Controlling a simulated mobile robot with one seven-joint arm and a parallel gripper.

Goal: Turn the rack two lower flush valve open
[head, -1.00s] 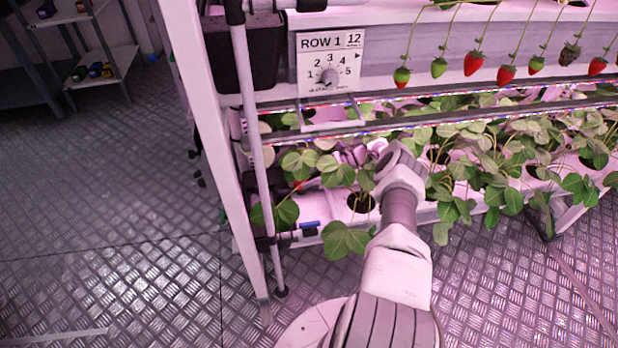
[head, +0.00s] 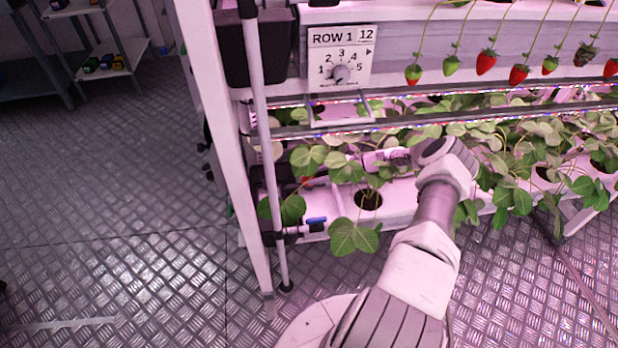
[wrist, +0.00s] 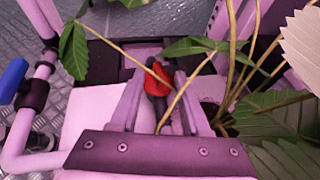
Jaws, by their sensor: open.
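The lower flush valve with a blue handle (head: 316,220) sits on a short pipe stub at the lower left end of the rack, beside the white upright pipe. Its handle lies about level, along the stub. In the wrist view the blue handle (wrist: 13,80) is at the left edge, outside and left of my fingers. My gripper (wrist: 158,85) is open; a red strawberry (wrist: 157,78) shows between its fingertips, but I cannot tell whether they touch it. In the head view leaves and my own arm mostly hide the gripper.
Strawberry leaves (head: 352,236) and thin stems crowd the space around the gripper. A white rack post (head: 225,130) and pipe stand left of the valve. A dial sign (head: 340,60) reads ROW 1. The floor at left is clear, with a shelf (head: 120,65) behind.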

